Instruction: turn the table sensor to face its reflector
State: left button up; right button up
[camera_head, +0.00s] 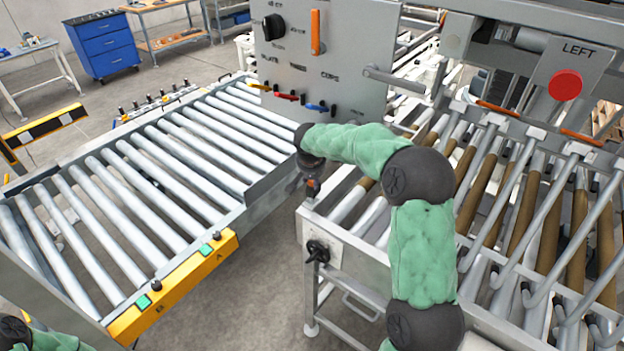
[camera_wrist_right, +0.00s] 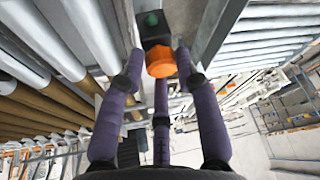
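The table sensor (camera_wrist_right: 160,62) is a small dark block with an orange round face and a green spot on top, seen in the right wrist view. In the head view it is a small dark and orange piece (camera_head: 313,186) at the near left corner of the roller table (camera_head: 345,238), mostly hidden by my wrist. My right gripper (camera_wrist_right: 160,72) has its purple fingers spread, with two tips beside the sensor; whether they touch it I cannot tell. It also shows in the head view (camera_head: 305,170). I cannot make out the reflector. My left gripper is out of view.
A roller conveyor (camera_head: 180,150) with a yellow end plate (camera_head: 175,285) lies to the left, with a floor gap before the table. A grey control panel (camera_head: 325,60) with coloured levers stands behind my right wrist. Metal forks (camera_head: 545,235) lie over the table's rollers at right.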

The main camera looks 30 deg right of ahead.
jog(key=shift+f, duration=0.15)
grip_shut()
jog(key=m+b, duration=0.2)
jog(key=b, duration=0.1)
jog(key=shift+a+f+g+h, duration=0.25)
jog(key=shift+f+g+h, duration=0.05)
jog(key=shift+g, duration=0.1)
jog(key=shift+w+m+b, duration=0.1)
jog(key=shift+m+b, duration=0.2)
jog(key=shift+m, duration=0.2)
jog(key=shift+a+r+m+g+h, duration=0.15)
jog(key=shift+m+g+h, duration=0.2)
jog(key=shift+m, duration=0.55)
jog(key=o, duration=0.9)
grip_release()
jog(key=shift+c, duration=0.2)
jog(key=shift+r, duration=0.1)
jog(key=shift+r, duration=0.15)
